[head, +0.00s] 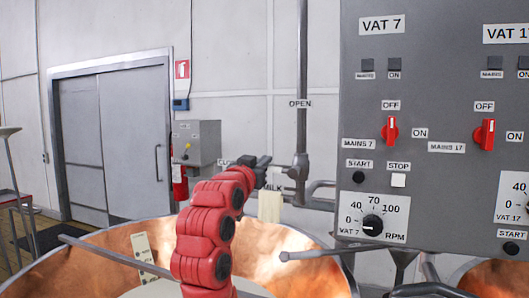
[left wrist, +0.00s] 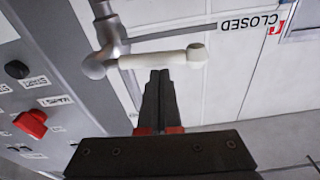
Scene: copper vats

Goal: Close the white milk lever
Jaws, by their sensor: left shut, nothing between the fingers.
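The white milk lever (left wrist: 165,58) shows in the left wrist view. It runs sideways from a grey valve joint (left wrist: 108,58) to a rounded end, on the side of the CLOSED label (left wrist: 250,24). My left gripper (left wrist: 159,72) is shut and empty, its fingertips at the lever's middle; I cannot tell whether they touch it. In the head view my left gripper (head: 262,161) is beside the pipe valve (head: 299,170), partly covering the CLOSED label (head: 224,162). I cannot make out the lever clearly there. The OPEN label (head: 300,104) is higher up. My right gripper is out of view.
A grey control panel (head: 430,140) with red switches fills the right side. A copper vat (head: 315,275) lies below my arm, with a grey bar (head: 320,252) across it. A pale hanging piece (head: 270,206) is below the gripper. A grey door (head: 115,140) is at left.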

